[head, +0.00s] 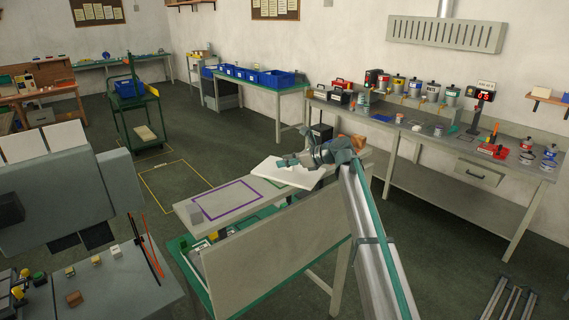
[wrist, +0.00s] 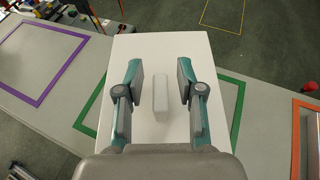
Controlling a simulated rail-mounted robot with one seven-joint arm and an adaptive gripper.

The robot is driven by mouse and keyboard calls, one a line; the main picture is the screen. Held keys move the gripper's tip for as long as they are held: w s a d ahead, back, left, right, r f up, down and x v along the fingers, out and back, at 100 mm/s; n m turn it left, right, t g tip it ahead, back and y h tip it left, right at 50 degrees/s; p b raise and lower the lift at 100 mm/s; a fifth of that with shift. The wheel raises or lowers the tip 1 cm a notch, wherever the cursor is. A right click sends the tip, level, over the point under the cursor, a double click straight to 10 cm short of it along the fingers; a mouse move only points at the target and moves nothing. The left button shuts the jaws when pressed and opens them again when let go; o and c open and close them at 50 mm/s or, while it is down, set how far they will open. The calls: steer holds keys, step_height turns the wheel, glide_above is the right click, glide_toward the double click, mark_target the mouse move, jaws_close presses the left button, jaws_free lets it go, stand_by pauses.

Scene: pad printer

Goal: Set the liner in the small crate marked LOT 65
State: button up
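A flat white panel (head: 296,178) lies on the grey table over a green outline; it also shows in the wrist view (wrist: 143,55). I take it to be the liner. A small upright white block (wrist: 160,97) like a handle stands on its middle. My gripper (head: 288,162) is above the panel; in the wrist view (wrist: 159,92) its fingers are open on either side of the block, with a gap on both sides. I cannot make out a crate marked LOT 65 in either view.
An orange outline (wrist: 296,130) lies on the other side. Blue bins (head: 276,80) stand on a back table. A green trolley (head: 137,118) stands at the left.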

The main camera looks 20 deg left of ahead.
step_height(320, 180, up, 4)
steer(key=b, duration=0.3)
glide_above(314, 176)
steer(key=a, duration=0.1)
steer(key=shift+s+a+f, duration=0.1)
steer(key=shift+o, duration=0.8)
steer(key=shift+d, duration=0.3)
steer(key=o, duration=0.5)
steer(key=shift+d+r, duration=0.2)
steer(key=shift+r, duration=0.1)
steer(key=shift+d, duration=0.1)
